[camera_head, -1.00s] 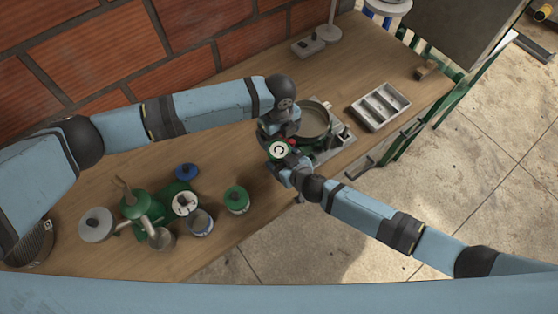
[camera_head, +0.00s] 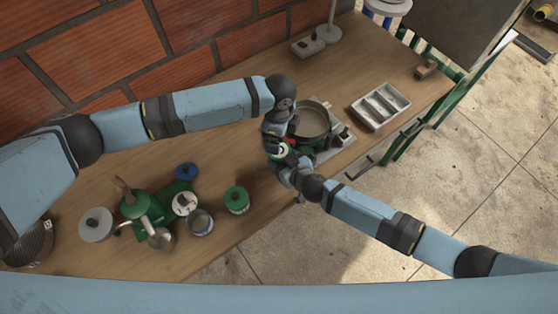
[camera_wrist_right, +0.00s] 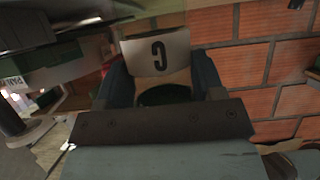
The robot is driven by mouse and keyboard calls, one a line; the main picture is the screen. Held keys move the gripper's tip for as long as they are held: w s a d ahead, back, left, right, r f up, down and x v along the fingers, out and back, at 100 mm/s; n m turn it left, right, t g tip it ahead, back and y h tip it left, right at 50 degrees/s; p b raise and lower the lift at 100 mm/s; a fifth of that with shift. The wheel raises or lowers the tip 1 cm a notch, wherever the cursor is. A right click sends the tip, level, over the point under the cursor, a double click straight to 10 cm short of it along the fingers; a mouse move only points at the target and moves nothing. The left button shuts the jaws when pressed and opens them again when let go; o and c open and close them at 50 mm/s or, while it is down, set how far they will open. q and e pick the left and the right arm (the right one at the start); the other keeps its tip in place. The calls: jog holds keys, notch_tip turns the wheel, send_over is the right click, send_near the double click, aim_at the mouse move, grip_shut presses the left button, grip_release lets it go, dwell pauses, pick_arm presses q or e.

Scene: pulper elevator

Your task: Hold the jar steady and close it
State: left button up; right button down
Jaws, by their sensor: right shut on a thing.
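My right gripper (camera_head: 285,163) is shut on the jar at the front of the round pan. In the right wrist view the jar (camera_wrist_right: 157,56) shows a pale label with a dark letter, between the two dark blue fingers, with dark green below it. In the head view only a little of the jar (camera_head: 281,152) shows, with white and green on it. My left gripper (camera_head: 276,143) comes down from above, right over the jar. Its fingertips are hidden, so I cannot tell whether it holds a lid or touches the jar.
A round pan (camera_head: 314,120) on a grey base stands just behind my grippers. A sectioned metal tray (camera_head: 380,105) is to the right. A green-lidded jar (camera_head: 236,200), a blue lid (camera_head: 187,171) and a green grinder (camera_head: 135,205) stand to the left. The table's front edge is close.

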aim_at(279, 160)
pick_arm(q)
jog(key=n, duration=0.6)
jog(key=shift+n, duration=0.4)
jog(key=n, duration=2.2)
jog(key=shift+n, duration=0.3)
jog(key=shift+f, duration=0.1)
jog(key=shift+f, duration=3.95)
jog(key=shift+c, duration=0.4)
